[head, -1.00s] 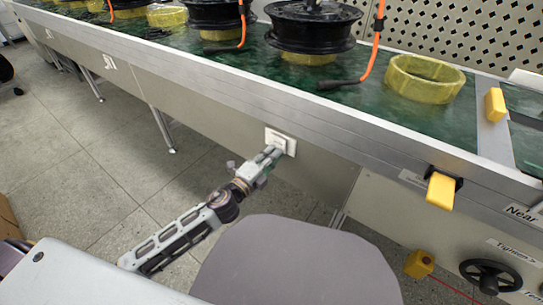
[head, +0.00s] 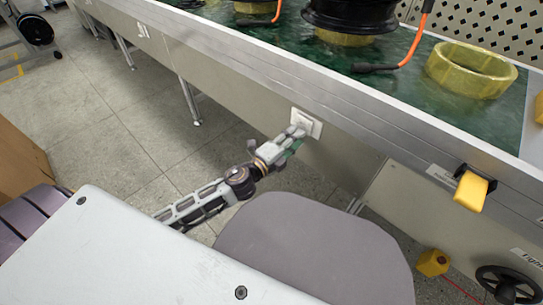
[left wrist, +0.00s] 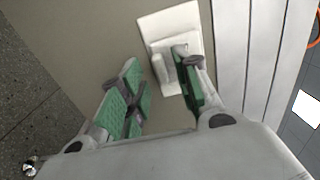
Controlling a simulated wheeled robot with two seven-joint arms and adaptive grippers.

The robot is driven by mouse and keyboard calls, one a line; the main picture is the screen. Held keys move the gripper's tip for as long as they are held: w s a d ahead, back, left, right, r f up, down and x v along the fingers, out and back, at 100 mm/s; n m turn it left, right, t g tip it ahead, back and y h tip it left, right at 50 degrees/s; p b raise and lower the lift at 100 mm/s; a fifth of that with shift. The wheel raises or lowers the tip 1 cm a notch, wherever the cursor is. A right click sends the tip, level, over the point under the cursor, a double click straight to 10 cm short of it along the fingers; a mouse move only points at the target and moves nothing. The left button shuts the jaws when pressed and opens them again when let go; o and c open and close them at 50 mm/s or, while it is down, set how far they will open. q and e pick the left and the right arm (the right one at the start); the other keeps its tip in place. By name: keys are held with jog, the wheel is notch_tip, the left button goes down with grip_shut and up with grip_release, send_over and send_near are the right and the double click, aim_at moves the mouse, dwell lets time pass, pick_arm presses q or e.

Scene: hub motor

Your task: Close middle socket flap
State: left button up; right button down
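A white wall socket (head: 307,122) sits on the beige side panel of the long bench in the head view. My left gripper (head: 292,138) is right in front of it and covers its lower left part. In the left wrist view the same socket (left wrist: 168,22) shows a raised white flap (left wrist: 163,70) standing out from its plate. My left gripper (left wrist: 158,88) is open there, with green pads spread apart. Its right finger overlaps the socket by the flap; I cannot tell whether it touches. The left finger is over bare panel. My right gripper is not in view.
Another white socket (head: 143,30) is farther left on the bench panel. A grey chair seat (head: 315,250) stands close below my left arm. A yellow box (head: 471,190) hangs on the bench edge at right. A yellow ring (head: 470,70) lies on the green bench top.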

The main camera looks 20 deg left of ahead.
pick_arm(q)
jog(key=v, duration=1)
jog(key=shift+s+a, duration=0.15)
jog(key=shift+s, duration=0.15)
dwell(0.7)
dwell(0.7)
